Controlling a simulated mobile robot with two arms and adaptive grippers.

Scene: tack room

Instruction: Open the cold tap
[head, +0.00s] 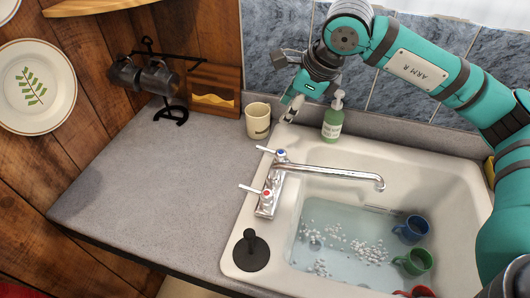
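The chrome tap (330,173) stands on the left rim of the sink, with its spout reaching right over the basin. The cold tap handle with a blue cap (281,154) is at the back end of the tap body, and its lever points left. The hot tap handle with a red cap (267,194) is at the front end, its lever also pointing left. My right gripper (282,88) is above and behind the cold handle, near the tiled wall. Its fingers are spread and empty, apart from the handle. My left gripper is not in view.
A green soap bottle (332,121) and a cream mug (258,121) stand close by my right gripper. A black plunger-like stopper (251,250) is on the sink's front left. Mugs, including a blue one (411,229), sit in the water.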

